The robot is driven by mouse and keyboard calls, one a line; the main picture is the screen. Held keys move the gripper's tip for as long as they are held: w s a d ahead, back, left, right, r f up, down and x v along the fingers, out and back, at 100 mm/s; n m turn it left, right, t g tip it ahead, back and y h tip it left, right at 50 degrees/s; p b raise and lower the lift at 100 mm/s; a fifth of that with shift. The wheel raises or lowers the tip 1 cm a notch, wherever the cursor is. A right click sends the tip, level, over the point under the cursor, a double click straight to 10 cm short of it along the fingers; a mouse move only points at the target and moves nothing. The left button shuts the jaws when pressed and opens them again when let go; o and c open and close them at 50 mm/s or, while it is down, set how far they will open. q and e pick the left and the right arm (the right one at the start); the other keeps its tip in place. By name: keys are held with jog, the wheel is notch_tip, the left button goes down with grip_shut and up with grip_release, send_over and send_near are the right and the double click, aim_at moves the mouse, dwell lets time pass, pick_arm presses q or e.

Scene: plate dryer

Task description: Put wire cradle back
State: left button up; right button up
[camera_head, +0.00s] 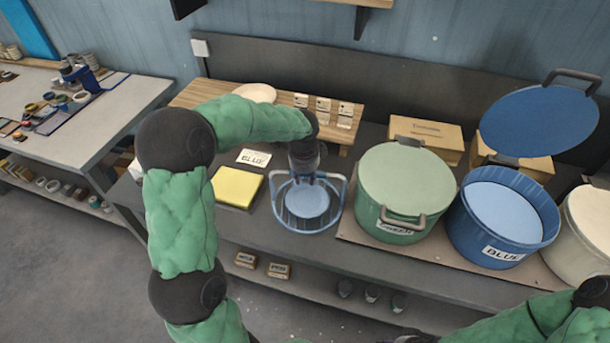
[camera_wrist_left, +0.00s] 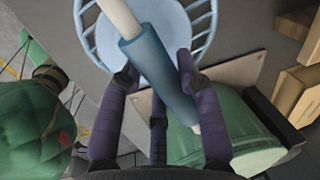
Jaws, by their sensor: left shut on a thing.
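The wire cradle (camera_head: 284,217) is a pale blue round wire basket with a tall handle, at the middle of the workbench. A light blue disc (camera_head: 308,203) lies in it. My left gripper (camera_head: 306,178) is above the disc and shut on the cradle's handle. In the left wrist view, the fingers (camera_wrist_left: 155,85) close around the thick blue handle grip (camera_wrist_left: 158,75), with the cradle (camera_wrist_left: 85,25) and disc beyond. I cannot tell whether the cradle touches the bench. My right arm enters at the lower right; its gripper is out of view.
A lidded green tub (camera_head: 395,232) stands right of the cradle. The blue tub (camera_head: 500,238) is open, its lid (camera_head: 540,120) raised behind. A pale tub (camera_head: 592,222) is far right. A yellow pad (camera_head: 236,187), BLUE card (camera_head: 254,158) and wooden rack (camera_head: 200,93) are left and behind.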

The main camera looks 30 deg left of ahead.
pick_arm(q)
jog(key=shift+f, duration=0.15)
dwell(0.6)
jog(key=o, duration=1.2)
